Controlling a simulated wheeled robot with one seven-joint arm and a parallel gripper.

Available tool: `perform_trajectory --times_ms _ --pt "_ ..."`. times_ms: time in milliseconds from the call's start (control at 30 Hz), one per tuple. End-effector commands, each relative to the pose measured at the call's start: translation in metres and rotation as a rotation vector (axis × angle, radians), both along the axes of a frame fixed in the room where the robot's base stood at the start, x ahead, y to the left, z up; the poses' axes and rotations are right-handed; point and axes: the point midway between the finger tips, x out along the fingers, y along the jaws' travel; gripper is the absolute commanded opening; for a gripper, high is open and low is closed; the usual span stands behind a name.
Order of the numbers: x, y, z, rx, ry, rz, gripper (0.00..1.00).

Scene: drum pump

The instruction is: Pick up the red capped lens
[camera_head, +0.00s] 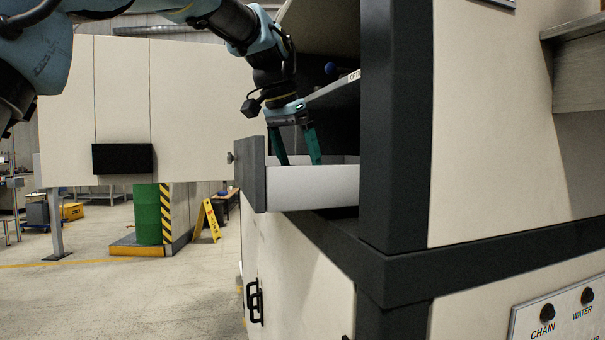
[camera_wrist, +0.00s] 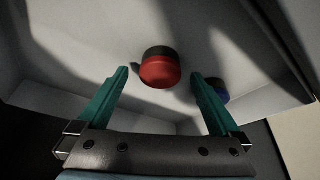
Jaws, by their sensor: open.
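The red capped lens (camera_wrist: 160,70) is a short cylinder with a red face and a dark band. It lies on the white floor of an open drawer (camera_head: 312,187), ahead of and between my fingertips in the wrist view. My gripper (camera_head: 297,160) has green fingers and reaches down into the drawer from above. In the wrist view my gripper (camera_wrist: 160,78) is open, with nothing between its fingers that I can see touching them. The drawer wall hides the fingertips and the lens in the head view.
A blue and dark round thing (camera_wrist: 219,88) lies in the drawer beside the right finger, partly hidden by it. The drawer's dark front (camera_head: 252,174) and white walls surround the fingers. A shelf (camera_head: 335,90) and dark cabinet post (camera_head: 393,130) stand close right of my arm.

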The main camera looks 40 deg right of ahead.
Motion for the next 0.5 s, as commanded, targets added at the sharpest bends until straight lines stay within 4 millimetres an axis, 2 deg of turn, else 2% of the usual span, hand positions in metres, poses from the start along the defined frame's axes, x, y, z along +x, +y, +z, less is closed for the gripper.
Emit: perform_trajectory --times_ms 100,333,500 --pt "0.0001 -0.0027 -0.007 0.0 0.0 0.001 1.0" --pt "0.0002 -0.003 -0.0082 -0.001 0.0 0.0 0.99" --pt "0.0002 -0.003 -0.008 -0.001 0.0 0.0 0.8"
